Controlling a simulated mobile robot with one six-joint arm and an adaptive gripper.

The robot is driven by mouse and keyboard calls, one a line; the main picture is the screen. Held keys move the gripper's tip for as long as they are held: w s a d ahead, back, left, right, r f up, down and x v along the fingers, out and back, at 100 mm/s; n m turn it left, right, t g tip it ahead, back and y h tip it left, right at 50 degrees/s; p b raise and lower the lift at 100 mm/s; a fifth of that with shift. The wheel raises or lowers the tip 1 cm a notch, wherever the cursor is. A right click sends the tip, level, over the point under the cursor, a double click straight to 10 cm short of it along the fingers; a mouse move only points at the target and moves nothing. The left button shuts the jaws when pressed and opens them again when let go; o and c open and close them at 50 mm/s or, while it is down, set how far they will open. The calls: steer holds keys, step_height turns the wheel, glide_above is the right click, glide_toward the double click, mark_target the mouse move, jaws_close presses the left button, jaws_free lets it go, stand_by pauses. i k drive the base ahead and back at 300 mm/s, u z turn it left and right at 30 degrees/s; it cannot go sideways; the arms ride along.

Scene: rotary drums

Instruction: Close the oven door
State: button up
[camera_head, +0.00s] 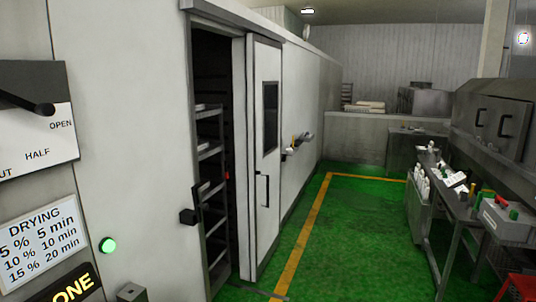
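Inside the gap a metal rack (209,150) with several shelves shows. A black block (188,217) sits on the left edge of the opening. My gripper is not in this view.
A yellow floor line (300,240) runs along the oven wall on the green floor (350,230), which is clear. A cluttered workbench (460,205) stands at the right. A drying sign (42,243), a lever panel (35,115) and a lit green button (108,245) are at the left.

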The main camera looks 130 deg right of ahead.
mark_target(265, 56)
steer(key=k, duration=2.05)
steer(key=z, duration=3.2)
